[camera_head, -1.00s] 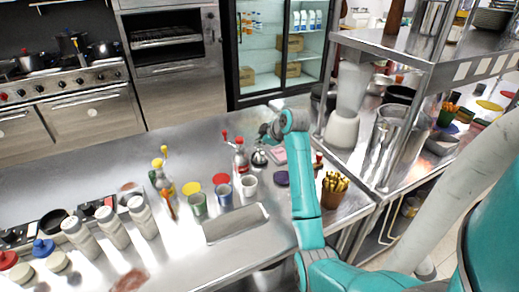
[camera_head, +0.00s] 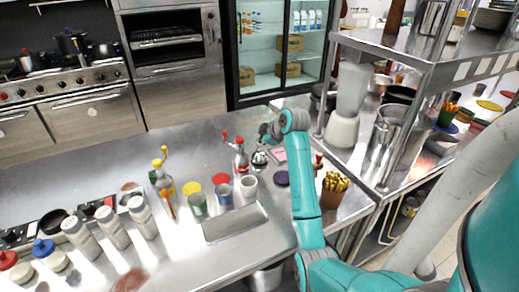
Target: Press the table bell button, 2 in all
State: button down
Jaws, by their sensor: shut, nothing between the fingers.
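The table bell (camera_head: 260,160) is a small silver dome on the steel counter, right of the red-capped bottle. My gripper (camera_head: 263,141) is at the end of my teal arm, just above the bell in the picture. It is shut and holds nothing. The fingertips are small and dark here, and I cannot tell whether they touch the bell's button. The button itself is hard to make out.
The red-capped bottle (camera_head: 241,160) stands close left of the bell. A white cup (camera_head: 249,186) stands in front, and a pink pad (camera_head: 279,156) lies to the right. A blender (camera_head: 345,110) and a pot of yellow sticks (camera_head: 333,190) are further right. A steel tray (camera_head: 234,222) lies nearer.

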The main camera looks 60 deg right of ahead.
aim_at(260, 149)
jog(key=shift+f, duration=0.2)
jog(key=shift+f, duration=0.2)
jog(key=shift+f, duration=0.55)
dwell(1.0)
jog(key=shift+r, duration=0.95)
jog(key=shift+r, duration=0.1)
jog(key=shift+r, duration=2.45)
jog(key=shift+a+f, duration=0.1)
